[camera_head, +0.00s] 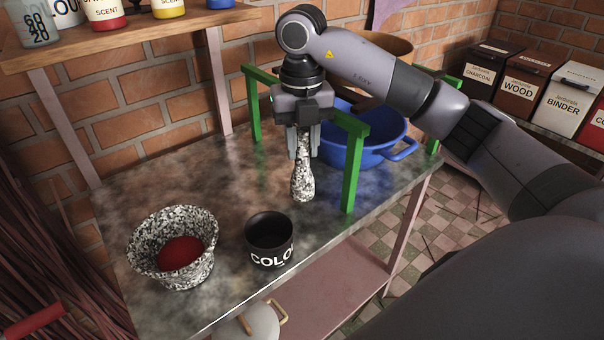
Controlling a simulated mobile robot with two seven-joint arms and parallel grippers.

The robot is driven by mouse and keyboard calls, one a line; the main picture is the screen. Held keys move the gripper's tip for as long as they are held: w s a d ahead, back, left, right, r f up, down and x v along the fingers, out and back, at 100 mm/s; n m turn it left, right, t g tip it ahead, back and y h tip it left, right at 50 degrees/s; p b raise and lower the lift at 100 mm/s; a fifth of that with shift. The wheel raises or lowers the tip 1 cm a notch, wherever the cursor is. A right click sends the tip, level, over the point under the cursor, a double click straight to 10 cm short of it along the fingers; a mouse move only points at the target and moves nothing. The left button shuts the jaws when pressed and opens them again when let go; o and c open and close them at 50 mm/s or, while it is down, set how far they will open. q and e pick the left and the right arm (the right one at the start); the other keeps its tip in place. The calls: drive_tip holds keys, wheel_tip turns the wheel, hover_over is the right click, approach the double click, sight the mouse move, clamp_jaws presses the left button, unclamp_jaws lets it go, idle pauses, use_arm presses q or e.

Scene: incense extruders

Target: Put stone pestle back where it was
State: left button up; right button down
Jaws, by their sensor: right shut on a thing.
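The stone pestle (302,180) is speckled black and white and hangs upright with its thick end down. My right gripper (303,148) is shut on its upper part. The pestle's lower end is over the table, to the left of the green stand's front leg; I cannot tell whether it touches the tabletop. A speckled stone mortar (146,248) with a red mass (180,257) inside stands at the left of the table. My left gripper is not in view.
A black cup (270,240) stands between mortar and pestle. A green stand (351,165) and a blue basin (375,150) are close on the right. A wooden shelf (130,42) with jars is at upper left. The tabletop (225,180) behind the cup is clear.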

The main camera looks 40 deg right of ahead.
sight(302, 170)
drive_tip(key=shift+f, duration=3)
drive_tip(key=shift+f, duration=0.15)
drive_tip(key=c, duration=0.8)
unclamp_jaws()
drive_tip(key=shift+c, duration=0.2)
